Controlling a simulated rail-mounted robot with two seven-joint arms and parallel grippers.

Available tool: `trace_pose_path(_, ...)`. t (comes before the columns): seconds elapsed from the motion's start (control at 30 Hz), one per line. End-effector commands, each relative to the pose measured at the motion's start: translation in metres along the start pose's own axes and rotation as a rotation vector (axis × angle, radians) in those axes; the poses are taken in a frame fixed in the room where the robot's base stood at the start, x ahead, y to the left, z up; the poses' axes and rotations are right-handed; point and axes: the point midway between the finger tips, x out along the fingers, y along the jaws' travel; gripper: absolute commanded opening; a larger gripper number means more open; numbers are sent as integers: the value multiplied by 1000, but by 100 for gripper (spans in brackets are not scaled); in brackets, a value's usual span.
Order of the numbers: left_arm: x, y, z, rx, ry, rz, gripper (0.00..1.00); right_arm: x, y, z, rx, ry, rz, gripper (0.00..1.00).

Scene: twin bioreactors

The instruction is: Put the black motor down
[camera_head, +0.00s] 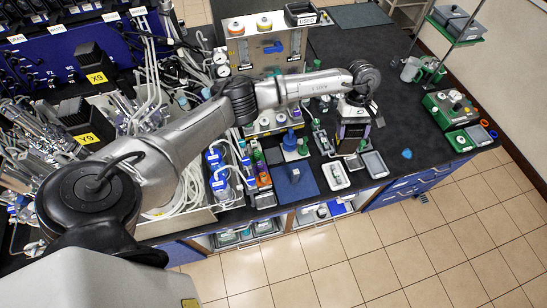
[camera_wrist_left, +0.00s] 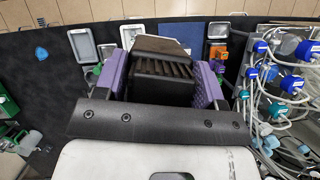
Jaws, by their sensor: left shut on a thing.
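The black motor (camera_wrist_left: 160,70) is a ribbed black block. In the left wrist view it sits between the purple finger pads of my left gripper (camera_wrist_left: 158,84), which is shut on it. In the head view my left gripper (camera_head: 356,131) points down over the right part of the dark bench, behind the small trays. The motor is largely covered there by the wrist and fingers. I cannot tell whether its underside touches the bench. My right gripper is not in view.
A white tray (camera_head: 335,186), a grey tray (camera_head: 375,164) and a blue mat (camera_head: 297,194) lie near the bench's front edge. A green-based device (camera_head: 452,106) is at right. The dark bench (camera_head: 410,125) has bare room between.

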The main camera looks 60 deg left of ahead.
Motion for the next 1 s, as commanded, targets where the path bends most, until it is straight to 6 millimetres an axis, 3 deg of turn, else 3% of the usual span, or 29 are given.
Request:
trace_pose_path(0.03,16,-8,-25,-91,-5,34,5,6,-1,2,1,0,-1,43)
trace_pose_path(0.2,57,-43,-98,-369,-3,149,5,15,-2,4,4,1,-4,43)
trace_pose_path(0.4,99,-94,-165,-628,-2,258,5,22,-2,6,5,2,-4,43)
trace_pose_path(0.5,114,-118,-189,-724,-1,302,5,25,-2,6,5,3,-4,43)
trace_pose_path(0.73,139,-160,-224,-866,-1,364,5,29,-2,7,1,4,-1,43)
trace_pose_path(1.0,155,-177,-240,-921,-3,391,5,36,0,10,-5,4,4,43)
